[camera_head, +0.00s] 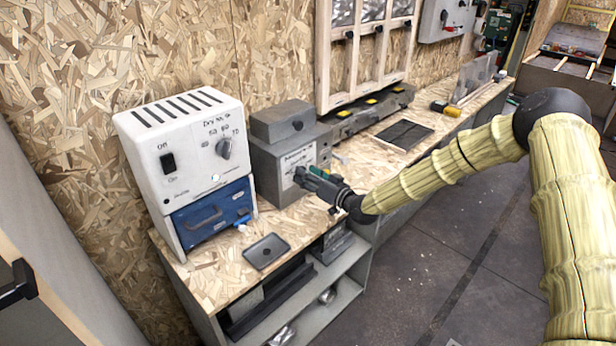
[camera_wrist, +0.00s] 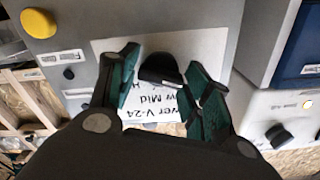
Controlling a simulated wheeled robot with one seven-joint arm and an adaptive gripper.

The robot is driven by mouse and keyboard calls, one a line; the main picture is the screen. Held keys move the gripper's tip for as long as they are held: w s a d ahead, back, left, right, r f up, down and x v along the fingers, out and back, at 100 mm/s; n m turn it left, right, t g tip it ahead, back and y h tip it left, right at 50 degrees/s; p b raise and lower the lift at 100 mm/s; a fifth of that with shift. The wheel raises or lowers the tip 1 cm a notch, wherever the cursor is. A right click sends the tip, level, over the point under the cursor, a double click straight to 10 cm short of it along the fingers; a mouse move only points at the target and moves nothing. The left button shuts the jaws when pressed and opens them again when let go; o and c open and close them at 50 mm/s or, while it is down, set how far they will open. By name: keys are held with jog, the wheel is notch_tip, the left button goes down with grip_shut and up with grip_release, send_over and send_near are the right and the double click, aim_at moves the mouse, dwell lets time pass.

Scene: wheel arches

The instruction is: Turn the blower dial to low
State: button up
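The blower is a grey metal box (camera_head: 283,163) on the bench, with a white label plate on its front; it also fills the wrist view's upper middle (camera_wrist: 130,20). The black blower dial (camera_wrist: 160,67) stands on the white label (camera_wrist: 210,45), which has partly covered lettering including "V-24" and "Mid". My gripper (camera_wrist: 165,88) is open, with one green-padded finger on each side of the dial. I cannot tell whether the pads touch it. In the head view my gripper (camera_head: 320,183) is in front of the label and hides the dial. The dial's pointer setting is not readable.
Left of the blower stands a white dryer unit (camera_head: 185,130) with its own dial (camera_head: 223,148), a switch and a blue front (camera_head: 213,210). A small dark tray (camera_head: 266,251) lies on the wooden bench. A yellow button (camera_wrist: 38,23) sits near the blower label. Open floor lies right of the bench.

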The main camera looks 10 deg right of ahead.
jog(key=c, duration=0.5)
jog(key=shift+o, duration=0.2)
jog(key=shift+f+m+b, duration=0.1)
jog(key=shift+m+b, duration=0.2)
jog(key=shift+b, duration=0.2)
jog(key=m+b, duration=0.6)
jog(key=m, duration=0.2)
jog(key=shift+b, duration=0.4)
jog(key=o, duration=1)
jog(key=shift+d, duration=0.1)
